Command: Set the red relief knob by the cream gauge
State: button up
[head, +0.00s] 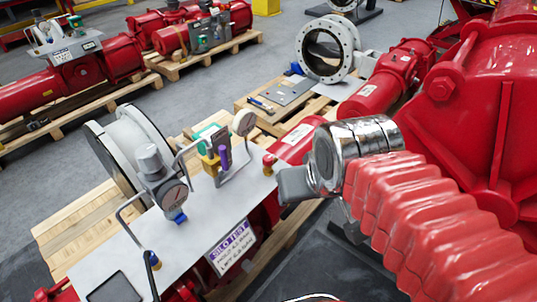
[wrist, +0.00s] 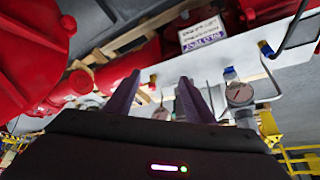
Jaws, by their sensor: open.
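The red relief knob (head: 269,159) stands upright at the right edge of the white panel (head: 190,225) in the head view. The cream gauge (head: 243,122) is a round dial on a post just behind and left of it. My gripper (head: 294,184) is right of the knob in the head view; its fingertips cannot be made out there. In the wrist view my gripper (wrist: 160,82) shows two purple fingers spread apart with nothing held. A small red piece between them may be the knob. A pale round dial, probably the cream gauge, shows lower between the fingers.
A grey gauge with a regulator (head: 165,182), bent tube handles and a purple lever (head: 224,158) stand on the panel. Large red actuator housing (head: 480,110) crowds the right.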

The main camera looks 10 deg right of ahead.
jog(key=w+r+m+g, duration=0.1)
jog(key=w+r, duration=0.2)
jog(key=w, duration=0.7)
jog(key=m+g, duration=0.4)
send_over(268, 157)
notch_tip(268, 157, down, 12)
jog(key=shift+r, duration=0.1)
notch_tip(268, 157, down, 14)
jog(key=shift+r, duration=0.1)
jog(key=c, duration=1.1)
